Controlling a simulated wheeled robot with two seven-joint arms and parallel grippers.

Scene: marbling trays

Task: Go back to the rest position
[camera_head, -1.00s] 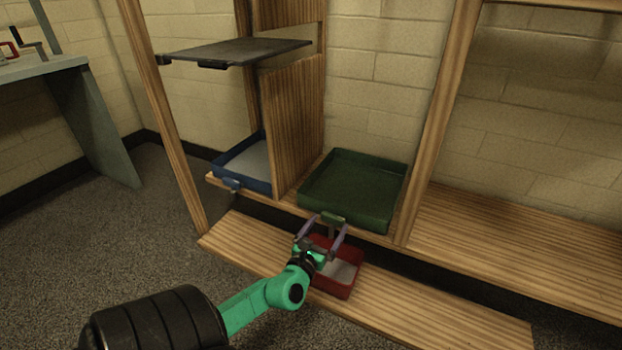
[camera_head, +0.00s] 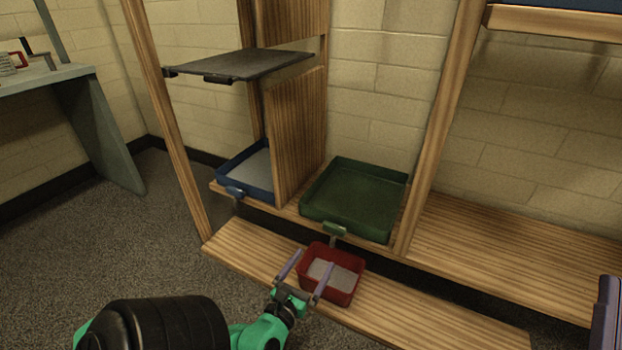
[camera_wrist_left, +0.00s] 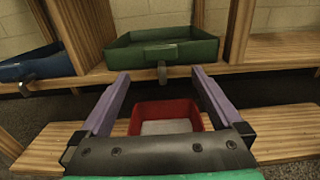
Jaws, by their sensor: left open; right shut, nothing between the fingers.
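My left gripper (camera_head: 314,259) is open, with its two purple fingers apart and nothing between them. It is in front of and above the small red tray (camera_head: 345,290), which stands on the low wooden step with a pale filling. In the left wrist view the open fingers (camera_wrist_left: 161,74) frame the red tray (camera_wrist_left: 163,109) and point at the green tray (camera_wrist_left: 190,50). The green tray also shows in the head view (camera_head: 355,192), on the shelf behind. My right gripper (camera_head: 606,312) shows only in part at the right edge, shut and clear of the trays.
A blue tray (camera_head: 232,191) with a pale filling sits on the shelf left of a wooden divider (camera_head: 297,140). A dark flat board (camera_head: 240,66) is above it. The wooden step (camera_head: 420,317) is bare right of the red tray. A grey table (camera_head: 50,82) stands at far left.

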